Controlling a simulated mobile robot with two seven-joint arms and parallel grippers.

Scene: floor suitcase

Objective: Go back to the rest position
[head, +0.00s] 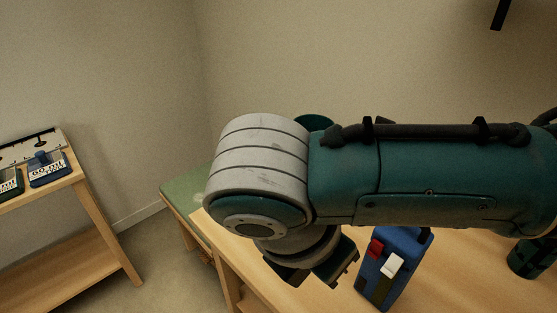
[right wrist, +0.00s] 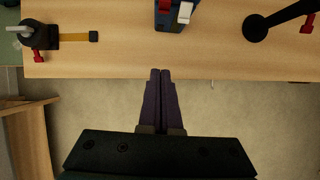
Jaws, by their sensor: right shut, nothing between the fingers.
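My right arm comes in from the right in the head view and crosses above the wooden table (head: 460,285). Its wrist hangs down near the table's left end, and the fingertips cannot be made out there. In the right wrist view my right gripper (right wrist: 160,75) is shut, its two dark fingers together with nothing between them. My left gripper is in neither view.
A blue box with red and white switches (head: 402,265) stands on the table near my right wrist. A dark clamp-like tool (right wrist: 40,36) and a black round-ended object (right wrist: 257,28) lie on it too.

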